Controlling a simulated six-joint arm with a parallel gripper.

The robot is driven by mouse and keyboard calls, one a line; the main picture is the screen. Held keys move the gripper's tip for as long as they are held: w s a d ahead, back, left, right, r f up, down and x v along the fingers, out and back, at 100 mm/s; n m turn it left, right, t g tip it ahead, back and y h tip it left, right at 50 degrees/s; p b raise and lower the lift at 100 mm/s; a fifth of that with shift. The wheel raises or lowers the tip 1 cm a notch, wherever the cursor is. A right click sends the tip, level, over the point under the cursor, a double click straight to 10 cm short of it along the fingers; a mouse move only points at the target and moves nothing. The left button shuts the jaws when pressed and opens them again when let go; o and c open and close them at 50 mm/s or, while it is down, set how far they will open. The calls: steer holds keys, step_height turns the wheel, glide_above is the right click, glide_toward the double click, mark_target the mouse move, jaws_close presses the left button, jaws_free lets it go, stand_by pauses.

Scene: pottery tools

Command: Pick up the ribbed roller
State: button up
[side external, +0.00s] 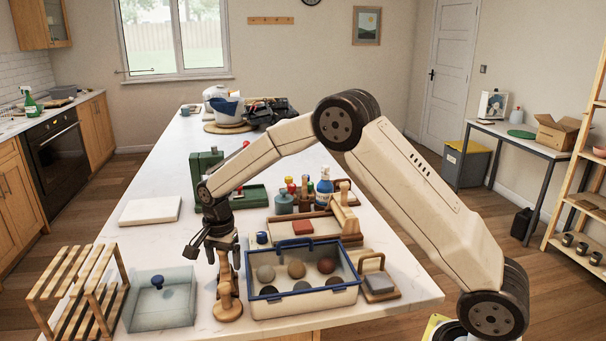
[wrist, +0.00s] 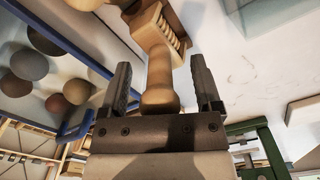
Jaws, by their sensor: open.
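The ribbed roller (side external: 227,288) is a light wooden tool at the front of the table, left of the blue-rimmed bin. In the wrist view its ribbed part (wrist: 172,40) is at the top, and its rounded handle end (wrist: 158,88) points toward my gripper. My gripper (side external: 213,250) is open and pointing down over the roller in the side view. In the wrist view my gripper (wrist: 160,78) has one finger on each side of the handle, with visible gaps. The roller's far end is cut off in the wrist view.
The blue-rimmed bin (side external: 303,296) with several clay balls stands close on the right. A translucent box (side external: 160,312) with a blue knob and a slatted wooden rack (side external: 75,285) are on the left. A white slab (side external: 150,210) lies behind. Bare tabletop shows between them.

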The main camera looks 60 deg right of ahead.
jaws_close()
steer(key=shift+r, duration=0.1)
stand_by(0.4)
steer(key=shift+r, duration=0.75)
steer(key=s+r, duration=1.1)
steer(key=s, duration=0.3)
steer(key=shift+r, duration=0.15)
steer(key=shift+d, duration=0.1)
